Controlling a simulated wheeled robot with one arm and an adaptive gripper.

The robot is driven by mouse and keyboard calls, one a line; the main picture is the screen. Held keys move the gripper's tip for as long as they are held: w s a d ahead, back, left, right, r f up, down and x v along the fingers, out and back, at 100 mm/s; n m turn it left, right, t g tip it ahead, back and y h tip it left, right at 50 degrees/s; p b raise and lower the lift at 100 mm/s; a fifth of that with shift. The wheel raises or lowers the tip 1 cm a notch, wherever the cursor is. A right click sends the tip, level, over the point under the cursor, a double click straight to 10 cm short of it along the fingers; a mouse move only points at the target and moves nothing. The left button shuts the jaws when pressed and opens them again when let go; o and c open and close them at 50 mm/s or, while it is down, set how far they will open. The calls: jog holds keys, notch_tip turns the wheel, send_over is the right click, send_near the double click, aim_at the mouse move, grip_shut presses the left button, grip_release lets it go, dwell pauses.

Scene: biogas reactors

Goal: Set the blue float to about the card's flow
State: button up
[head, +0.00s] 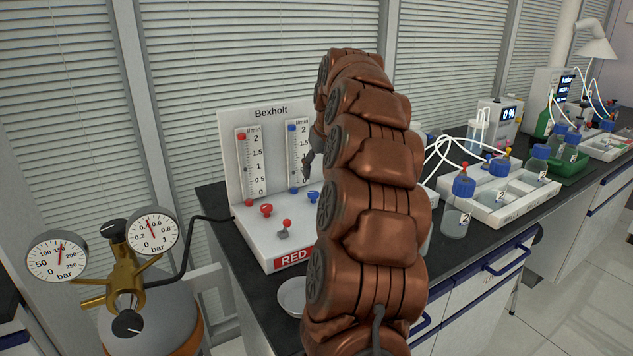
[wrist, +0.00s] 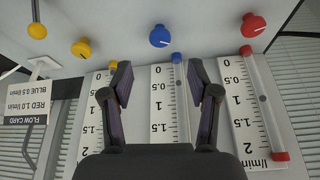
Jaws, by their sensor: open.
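The Bexholt panel (head: 270,112) carries flow tubes with l/min scales. The wrist view is upside down. There, the blue-ended tube's scale (wrist: 161,118) stands between my open jaws. A small grey float (wrist: 180,86) in that tube sits near 0.5. The blue knob (wrist: 160,36) lies just beyond my fingertips; it also shows in the head view (head: 313,197). My gripper (wrist: 160,78) is open and empty, facing the panel; my arm mostly hides it in the head view. The flow card (wrist: 28,105) reads RED 1.0 l/min, BLUE 0.5 l/min.
The red knob (wrist: 252,25) and yellow knob (wrist: 82,47) flank the blue one. A small red-tipped lever (head: 286,225) stands on the base. A gas bottle's gauges (head: 57,256) are at left. A white dish (head: 291,295) and bottle tray (head: 500,205) share the bench.

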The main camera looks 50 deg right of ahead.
jog(key=shift+v, duration=1.6)
jog(key=s+a+f+n+g+y, duration=0.1)
jog(key=s+a+f, duration=0.15)
jog(key=a, duration=0.75)
jog(key=s+a+f+n+g, duration=0.1)
jog(key=a+f, duration=0.2)
jog(key=a, duration=0.6)
jog(key=s+a+f+n+g+y, duration=0.1)
jog(key=s+a+f+n, duration=0.1)
jog(key=a, duration=0.8)
jog(key=s+a+f+g, duration=0.1)
jog(key=s+a+f, duration=0.3)
jog(key=s, duration=0.4)
jog(key=s+a+f+n+g, duration=0.1)
jog(key=s+a+f, duration=0.35)
jog(key=s, duration=0.35)
jog(key=s+a+f+g, duration=0.2)
jog(key=s+a+f, duration=0.15)
jog(key=s, duration=0.45)
notch_tip(320, 180, up, 14)
jog(key=w+t+p, duration=0.1)
jog(key=p, duration=1.1)
jog(key=shift+a+f+p, duration=0.25)
jog(key=shift+a+p, duration=0.05)
jog(key=shift+a, duration=0.1)
jog(key=shift+w, duration=0.1)
